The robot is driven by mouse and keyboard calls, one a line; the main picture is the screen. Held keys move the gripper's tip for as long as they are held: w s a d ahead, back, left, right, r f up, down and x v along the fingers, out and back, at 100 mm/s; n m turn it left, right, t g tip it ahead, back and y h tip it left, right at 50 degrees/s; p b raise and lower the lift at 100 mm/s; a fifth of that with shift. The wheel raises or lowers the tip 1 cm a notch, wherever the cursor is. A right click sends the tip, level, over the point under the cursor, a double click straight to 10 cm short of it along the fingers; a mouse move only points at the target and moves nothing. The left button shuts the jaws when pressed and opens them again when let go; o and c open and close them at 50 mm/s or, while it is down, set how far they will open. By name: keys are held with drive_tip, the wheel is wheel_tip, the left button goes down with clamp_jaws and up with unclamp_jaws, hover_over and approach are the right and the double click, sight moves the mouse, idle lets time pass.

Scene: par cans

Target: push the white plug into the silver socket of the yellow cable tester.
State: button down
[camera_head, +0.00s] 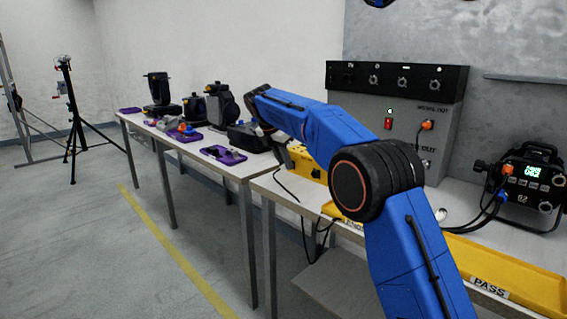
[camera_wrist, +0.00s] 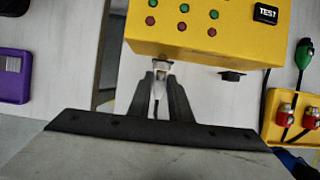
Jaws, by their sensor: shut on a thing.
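The yellow cable tester (camera_wrist: 225,38) fills the top of the wrist view, with red and green lights and a TEST label. In the head view the tester (camera_head: 305,162) is partly behind my blue arm. The silver socket (camera_wrist: 163,60) shows at the tester's lower front edge. My gripper (camera_wrist: 160,82) is shut on the white plug (camera_wrist: 158,88), just in front of the socket. The plug's tip is lined up with the socket and very close to it; I cannot tell whether it has entered. A dark cable runs back between the fingers.
A black port (camera_wrist: 232,75) sits on the tester right of the socket. A green connector (camera_wrist: 303,54) and a yellow tray (camera_wrist: 272,112) with red-ended connectors lie at right. A purple tray (camera_wrist: 12,76) is at left. A grey panel (camera_head: 440,130) stands behind my arm.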

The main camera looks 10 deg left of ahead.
drive_tip(key=c, duration=1.5)
unclamp_jaws()
drive_tip(key=shift+c, duration=0.2)
drive_tip(key=v, duration=1.7)
drive_tip(key=shift+s+r, duration=0.1)
